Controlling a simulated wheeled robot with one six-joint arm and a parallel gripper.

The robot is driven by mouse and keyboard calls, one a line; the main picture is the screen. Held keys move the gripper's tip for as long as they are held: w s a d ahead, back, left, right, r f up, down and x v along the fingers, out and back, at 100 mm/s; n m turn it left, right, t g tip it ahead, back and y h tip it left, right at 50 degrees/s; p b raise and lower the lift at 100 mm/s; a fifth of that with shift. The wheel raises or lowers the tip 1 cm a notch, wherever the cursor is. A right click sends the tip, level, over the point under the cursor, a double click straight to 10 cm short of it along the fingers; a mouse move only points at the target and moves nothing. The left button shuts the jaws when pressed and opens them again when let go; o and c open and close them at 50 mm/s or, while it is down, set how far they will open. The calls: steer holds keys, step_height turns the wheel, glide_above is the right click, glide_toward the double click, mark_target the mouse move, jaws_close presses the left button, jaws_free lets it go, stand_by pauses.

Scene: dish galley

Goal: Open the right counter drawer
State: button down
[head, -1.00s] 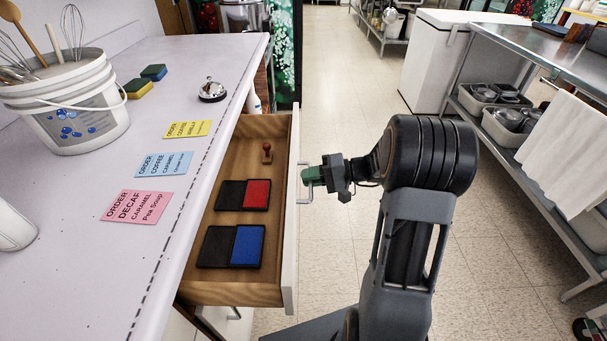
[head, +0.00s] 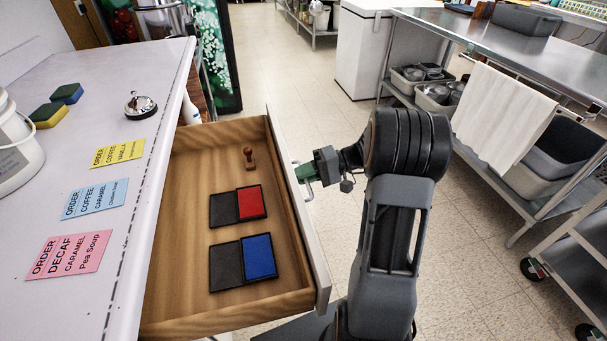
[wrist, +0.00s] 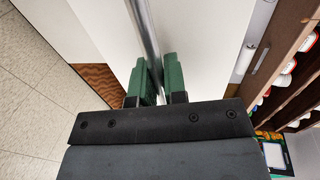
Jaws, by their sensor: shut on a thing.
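The counter drawer (head: 180,215) is pulled well out from under the white counter, its wooden inside showing. In it lie a red ink pad (head: 251,203), a blue ink pad (head: 259,256) and a small wooden stamp (head: 249,158). My gripper (head: 304,173) is at the outer face of the drawer front, its green fingers shut on the drawer handle (head: 308,190). The wrist view shows the metal handle bar (wrist: 146,35) between the two green fingers. Part of the handle is hidden by the fingers.
A steel table with a hanging white towel (head: 503,118) stands at the right. Tiled floor is clear between.

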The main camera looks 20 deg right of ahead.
steer(key=c, duration=1.2)
jaws_free()
steer(key=shift+d, duration=0.1)
steer(key=p+v, duration=0.1)
steer(key=v, duration=1.2)
steer(key=shift+d+p, duration=0.3)
steer(key=shift+p, duration=0.1)
steer(key=shift+s, duration=0.1)
